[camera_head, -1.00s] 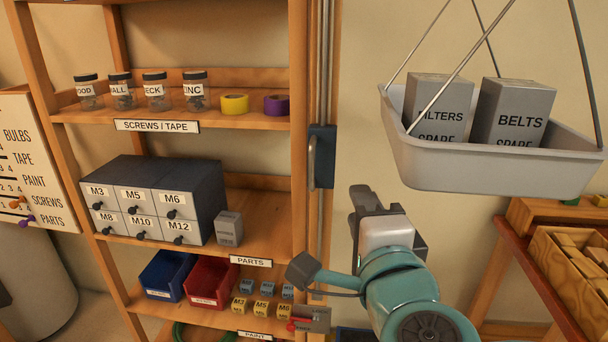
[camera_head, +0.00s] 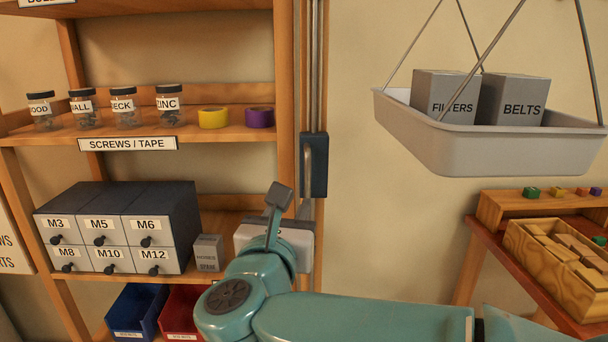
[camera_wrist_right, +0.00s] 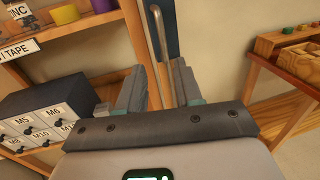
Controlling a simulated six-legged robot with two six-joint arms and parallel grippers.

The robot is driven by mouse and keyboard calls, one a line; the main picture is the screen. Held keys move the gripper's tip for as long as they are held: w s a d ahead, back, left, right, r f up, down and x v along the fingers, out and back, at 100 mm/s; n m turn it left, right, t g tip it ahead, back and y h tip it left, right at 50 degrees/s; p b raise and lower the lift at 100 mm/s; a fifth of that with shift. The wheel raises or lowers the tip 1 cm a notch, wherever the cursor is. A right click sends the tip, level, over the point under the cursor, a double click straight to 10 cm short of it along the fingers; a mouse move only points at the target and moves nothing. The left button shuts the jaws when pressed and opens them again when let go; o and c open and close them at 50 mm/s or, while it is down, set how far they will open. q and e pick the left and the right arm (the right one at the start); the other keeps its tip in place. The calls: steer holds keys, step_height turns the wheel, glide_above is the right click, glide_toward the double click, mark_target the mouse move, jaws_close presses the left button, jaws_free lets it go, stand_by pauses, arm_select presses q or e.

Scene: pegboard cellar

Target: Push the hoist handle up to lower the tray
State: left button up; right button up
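The hoist handle (camera_head: 307,168) is a grey metal bar on a dark blue plate (camera_head: 321,165), fixed beside the shelf's right post. The handle also shows in the right wrist view (camera_wrist_right: 157,35). The grey tray (camera_head: 465,152) hangs from thin rods at upper right and holds two grey boxes, FILTERS (camera_head: 440,92) and BELTS (camera_head: 524,100). My right gripper (camera_head: 304,208) is just below the handle, partly hidden by its own wrist. In the right wrist view its fingers (camera_wrist_right: 158,70) are apart, with the handle's lower part lined up with the gap. Contact cannot be told. My left gripper is out of view.
The shelf at left holds jars (camera_head: 120,108), tape rolls (camera_head: 213,117), a drawer cabinet (camera_head: 120,225) and a blue bin (camera_head: 137,310). A bench (camera_head: 560,300) with a wooden crate (camera_head: 545,255) stands at right. Bare wall lies between plate and tray.

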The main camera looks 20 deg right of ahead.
mark_target(307, 176)
steer(key=p+x, duration=0.2)
steer(key=x, duration=0.4)
steer(key=p+x, duration=0.2)
steer(key=x, duration=0.5)
steer(key=shift+s+d+r, duration=0.1)
steer(key=shift+s+d, duration=0.05)
steer(key=shift+d, duration=0.1)
steer(key=shift+w+d, duration=0.15)
steer(key=shift+w, duration=0.45)
steer(key=shift+d, duration=0.1)
jaws_close()
